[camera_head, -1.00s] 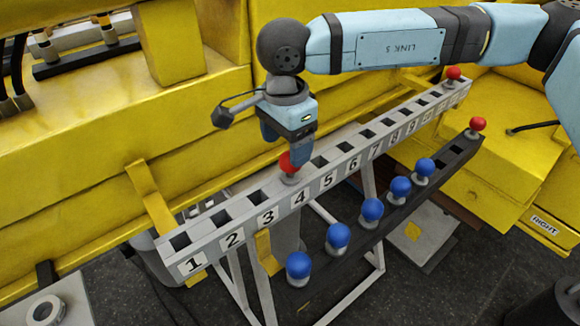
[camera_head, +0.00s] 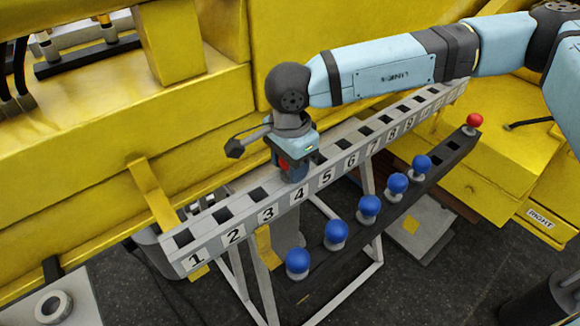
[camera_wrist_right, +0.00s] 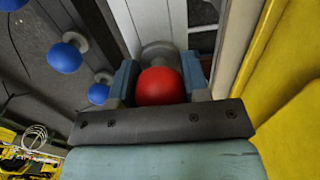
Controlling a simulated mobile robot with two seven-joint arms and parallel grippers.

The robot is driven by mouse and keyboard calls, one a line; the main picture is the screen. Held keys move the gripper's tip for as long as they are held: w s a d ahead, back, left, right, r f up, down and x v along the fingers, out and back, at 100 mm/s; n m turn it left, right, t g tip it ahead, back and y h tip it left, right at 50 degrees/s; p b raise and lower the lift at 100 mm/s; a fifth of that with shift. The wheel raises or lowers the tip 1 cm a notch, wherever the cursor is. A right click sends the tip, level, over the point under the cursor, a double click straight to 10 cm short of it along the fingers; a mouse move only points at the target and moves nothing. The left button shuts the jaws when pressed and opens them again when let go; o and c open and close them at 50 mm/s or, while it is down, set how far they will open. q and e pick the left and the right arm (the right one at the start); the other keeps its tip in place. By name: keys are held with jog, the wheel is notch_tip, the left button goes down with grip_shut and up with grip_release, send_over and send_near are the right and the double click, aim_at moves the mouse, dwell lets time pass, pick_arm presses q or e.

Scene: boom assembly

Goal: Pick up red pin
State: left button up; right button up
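A red pin with a round head stands near slot 4 of the grey numbered rail (camera_head: 222,237). In the right wrist view its red head (camera_wrist_right: 160,86) sits between the two blue fingers of my right gripper (camera_wrist_right: 158,78), with its grey collar just beyond. The fingers flank the head closely on both sides; whether they press on it cannot be told. In the head view my right gripper (camera_head: 292,170) is low over the rail and hides most of the pin. Another red pin (camera_head: 474,120) stands at the far end of the dark rail. My left gripper is not in view.
Several blue pins (camera_head: 369,208) stand along the dark rail (camera_head: 440,160) in front of the numbered rail. A yellow machine body (camera_head: 90,180) rises close behind the numbered rail. A yellow bracket (camera_head: 152,199) stands near slot 1.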

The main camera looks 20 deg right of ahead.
jog(key=shift+c, duration=0.7)
jog(key=shift+r, duration=0.1)
jog(key=shift+r, duration=0.55)
notch_tip(320, 180, up, 19)
jog(key=b, duration=0.3)
notch_tip(320, 180, up, 7)
jog(key=p, duration=0.3)
jog(key=shift+r, duration=0.15)
